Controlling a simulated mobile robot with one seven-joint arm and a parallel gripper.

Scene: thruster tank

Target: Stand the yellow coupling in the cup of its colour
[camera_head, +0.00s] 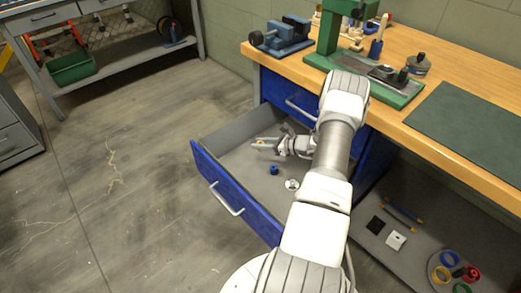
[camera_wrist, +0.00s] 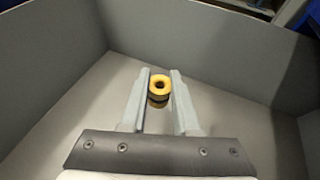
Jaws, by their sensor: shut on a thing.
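The yellow coupling (camera_wrist: 159,90) is a short ringed cylinder with a dark band around it and a hole in its top end. My gripper (camera_wrist: 159,88) is shut on it, one finger on each side near the fingertips. The coupling's hole faces up towards the wrist camera. In the head view my gripper (camera_head: 264,143) is inside the open blue-fronted drawer (camera_head: 233,195), above its grey floor, and the coupling (camera_head: 260,143) shows as a small yellow spot. I cannot make out a yellow cup in either view.
A small blue part (camera_head: 274,170) and a white round part (camera_head: 292,184) lie on the drawer floor. Coloured rings (camera_head: 440,274) lie on the lower shelf at right. The wooden bench (camera_head: 460,80) bears a blue vise (camera_head: 283,35), a green press (camera_head: 330,40) and a dark mat (camera_head: 468,125).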

